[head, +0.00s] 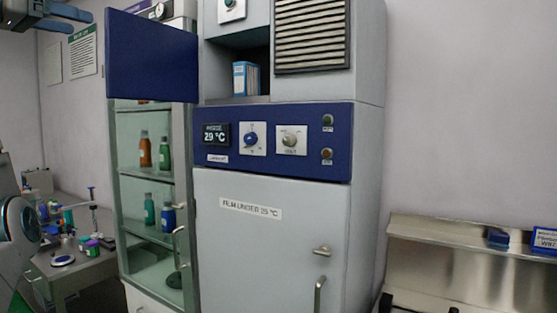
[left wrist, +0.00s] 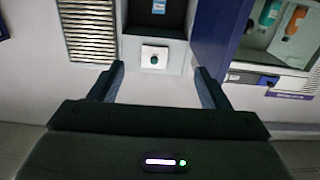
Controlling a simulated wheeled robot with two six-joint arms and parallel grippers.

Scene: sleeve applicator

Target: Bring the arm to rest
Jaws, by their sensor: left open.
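My left gripper (head: 66,17) is at the top left corner of the head view, partly cut off. In the left wrist view the two fingers of my left gripper (left wrist: 158,80) are spread apart with nothing between them. A grey cabinet (head: 255,255) with a blue control panel (head: 225,112) stands in the middle of the head view. The panel has a display (head: 215,135) reading 29 °C, a blue knob (head: 251,139), a pale dial (head: 289,140) and two round lamps or buttons. My right gripper does not show.
A glass-fronted cabinet (head: 116,190) with bottles stands to the left, and a blue panel (head: 152,55) juts out above it. A cluttered bench (head: 90,272) is at the lower left. A metal shelf (head: 440,230) with blue items is at the right. Wall space beside the grey cabinet is bare.

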